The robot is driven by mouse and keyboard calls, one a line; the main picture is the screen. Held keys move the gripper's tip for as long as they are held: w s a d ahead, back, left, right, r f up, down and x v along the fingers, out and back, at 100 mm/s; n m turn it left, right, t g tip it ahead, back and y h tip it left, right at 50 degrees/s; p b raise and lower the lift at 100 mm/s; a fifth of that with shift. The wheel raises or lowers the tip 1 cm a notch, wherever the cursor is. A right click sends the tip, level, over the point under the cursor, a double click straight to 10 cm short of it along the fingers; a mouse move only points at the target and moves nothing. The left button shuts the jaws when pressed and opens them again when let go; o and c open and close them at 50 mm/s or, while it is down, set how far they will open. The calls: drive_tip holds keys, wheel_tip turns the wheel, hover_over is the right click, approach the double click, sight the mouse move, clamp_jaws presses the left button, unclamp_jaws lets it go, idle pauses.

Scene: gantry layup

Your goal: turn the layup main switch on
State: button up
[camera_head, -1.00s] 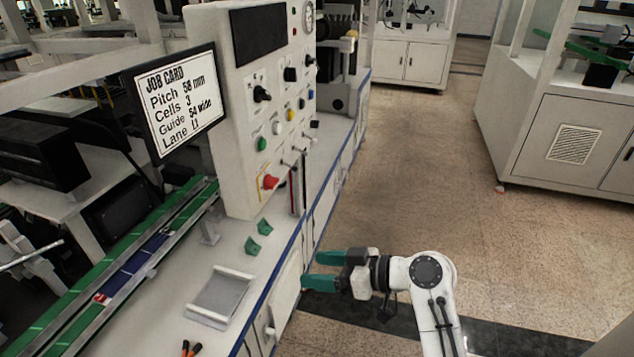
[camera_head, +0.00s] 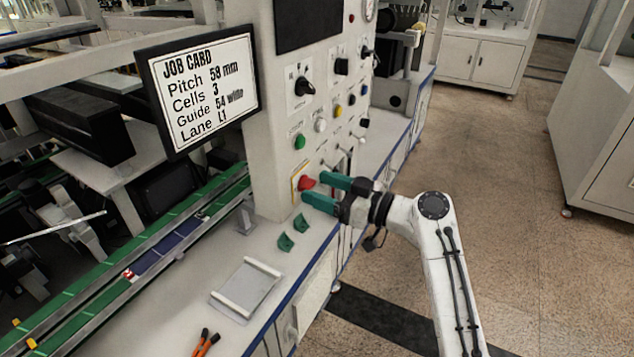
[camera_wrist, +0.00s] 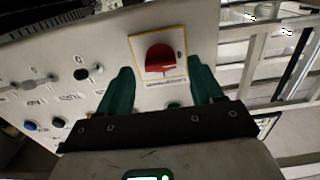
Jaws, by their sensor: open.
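A red switch knob (camera_head: 306,183) on a yellow-edged plate sits low on the white control panel (camera_head: 270,140). It also shows in the wrist view as a red handle (camera_wrist: 160,60), framed between my two green fingers. I cannot read its label or tell its on or off position. My gripper (camera_head: 314,188) is open and close in front of the knob, with its fingertips at either side. I cannot tell whether they touch it.
Green (camera_head: 299,142) and white (camera_head: 320,125) buttons, black selector knobs (camera_head: 304,86) and small toggles surround the switch. A job card screen (camera_head: 200,88) stands left. The aisle on the right is clear.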

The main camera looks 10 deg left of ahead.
drive_tip(key=shift+x, duration=0.9)
drive_tip(key=c, duration=1.1)
